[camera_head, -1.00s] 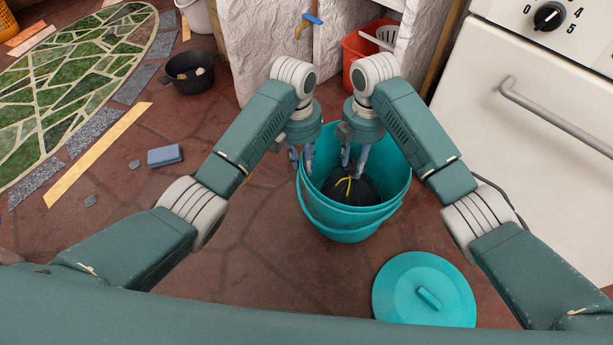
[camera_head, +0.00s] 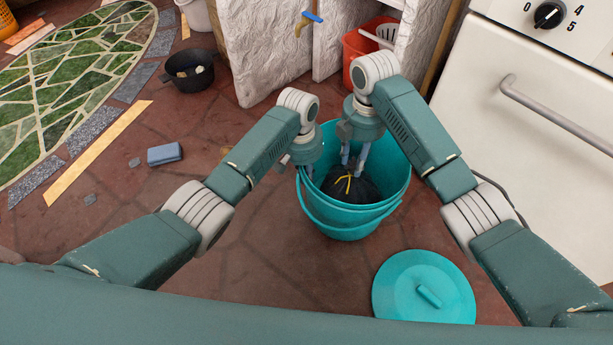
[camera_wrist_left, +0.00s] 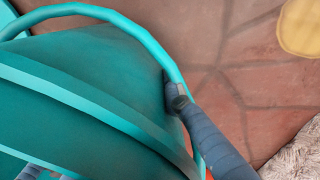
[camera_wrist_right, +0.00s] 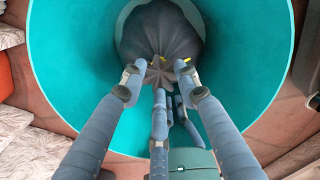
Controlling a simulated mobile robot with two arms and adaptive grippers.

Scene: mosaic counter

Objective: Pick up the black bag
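The black bag (camera_head: 349,187), tied at the top with a yellow tie, sits inside the teal bucket (camera_head: 346,229). My right gripper (camera_head: 353,163) reaches down into the bucket over the bag. In the right wrist view, its fingers (camera_wrist_right: 163,89) are spread beside the bag's gathered neck (camera_wrist_right: 160,72), not closed on it. My left gripper (camera_head: 307,172) is at the bucket's left rim, with its fingers apart.
The teal lid (camera_head: 405,290) lies on the floor in front of the bucket. A white oven (camera_head: 530,140) stands at right, and a red bin (camera_head: 355,48) stands behind. A black pot (camera_head: 190,76) and a blue sponge (camera_head: 165,154) are on the floor at left, with clear floor between.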

